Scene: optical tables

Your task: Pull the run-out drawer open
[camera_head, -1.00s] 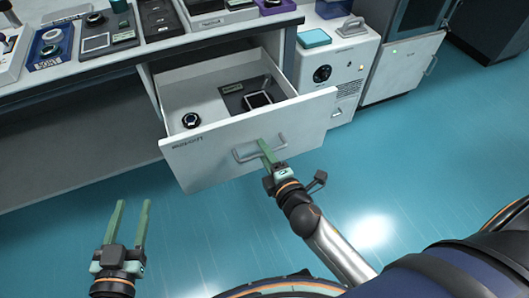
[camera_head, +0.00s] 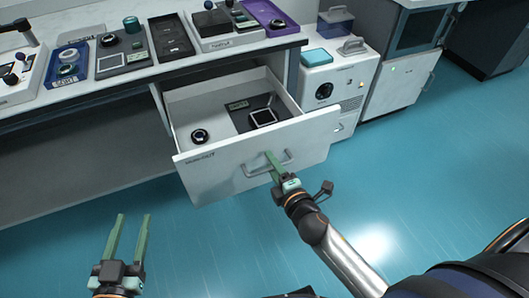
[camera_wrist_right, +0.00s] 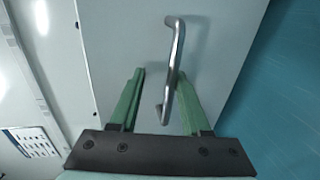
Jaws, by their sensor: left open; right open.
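The run-out drawer (camera_head: 250,160) stands well out from under the bench, its inside in view. A round dark-rimmed part (camera_head: 199,136) and a dark tray with a square frame (camera_head: 262,116) lie in it. Its bar handle (camera_head: 283,161) is on the front face; it also shows in the right wrist view (camera_wrist_right: 174,65). My right gripper (camera_head: 272,160) is at the handle, open. In the right wrist view its green fingers (camera_wrist_right: 158,88) stand apart, one on each side of the bar. My left gripper (camera_head: 129,222) is open and empty over the floor at the lower left.
The bench top (camera_head: 150,70) above the drawer holds several trays and devices. A white box unit (camera_head: 335,85) with a teal item on top stands to the right of the drawer. The blue floor (camera_head: 210,245) in front of the drawer is clear.

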